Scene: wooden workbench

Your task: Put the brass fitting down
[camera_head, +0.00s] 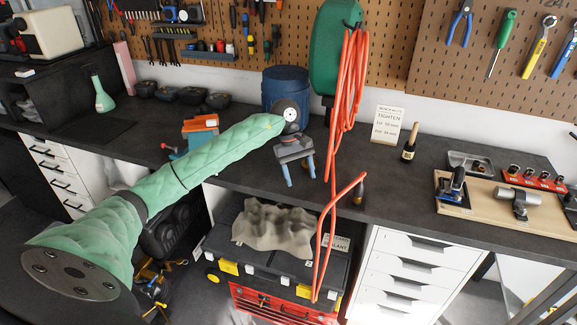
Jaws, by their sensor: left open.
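My left arm, in a green quilted sleeve, reaches in from the left. My left gripper (299,178) is over the front part of the dark workbench (240,165), its two blue fingers spread and pointing down. A small brownish bit shows beside the fingers, partly hidden by the gripper; I cannot tell whether it is the brass fitting. No other thing is clearly recognisable as the brass fitting. My right gripper is not in view.
A red hose (345,90) hangs from a green reel (333,40) just right of my gripper and loops over the bench edge. A blue drum (285,88) stands behind.

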